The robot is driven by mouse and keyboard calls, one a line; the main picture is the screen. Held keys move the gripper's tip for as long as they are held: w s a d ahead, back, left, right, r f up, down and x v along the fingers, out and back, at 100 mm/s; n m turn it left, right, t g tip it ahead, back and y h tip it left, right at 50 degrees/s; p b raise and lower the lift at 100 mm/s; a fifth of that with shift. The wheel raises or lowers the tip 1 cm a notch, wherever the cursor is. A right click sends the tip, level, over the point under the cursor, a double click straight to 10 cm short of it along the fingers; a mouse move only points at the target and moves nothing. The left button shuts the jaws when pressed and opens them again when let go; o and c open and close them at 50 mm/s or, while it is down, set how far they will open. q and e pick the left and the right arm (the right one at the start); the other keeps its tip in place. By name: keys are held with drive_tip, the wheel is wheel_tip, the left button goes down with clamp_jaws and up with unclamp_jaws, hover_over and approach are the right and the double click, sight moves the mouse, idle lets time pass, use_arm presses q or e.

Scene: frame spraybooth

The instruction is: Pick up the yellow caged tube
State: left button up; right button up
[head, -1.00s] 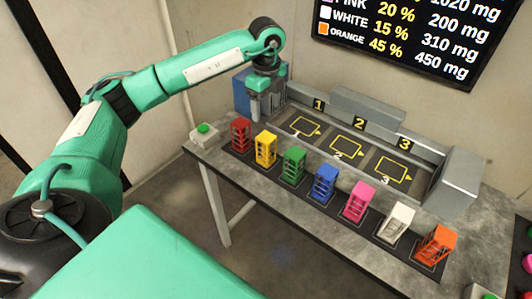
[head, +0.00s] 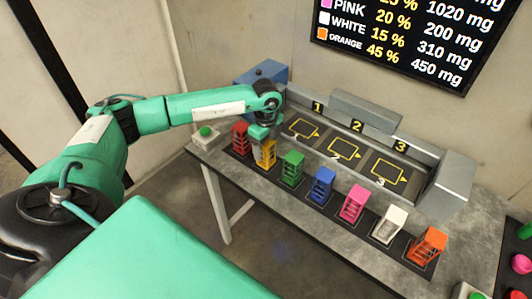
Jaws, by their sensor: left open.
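The yellow caged tube (head: 265,154) stands upright in the row along the table's front edge, between the red caged tube (head: 240,138) and the green caged tube (head: 291,168). My left gripper (head: 264,137) points down right at the top of the yellow tube and hides its upper part. Its jaws are open. I cannot tell whether the fingers touch the tube. My right gripper is not in view.
Blue (head: 320,186), pink (head: 353,203), white (head: 390,222) and orange (head: 427,246) caged tubes continue the row to the right. Behind stands a grey fixture with numbered bays (head: 344,148). A green button (head: 205,132) sits at the table's left corner.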

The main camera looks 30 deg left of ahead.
use_arm(q)
drive_tip(key=c, duration=1.2)
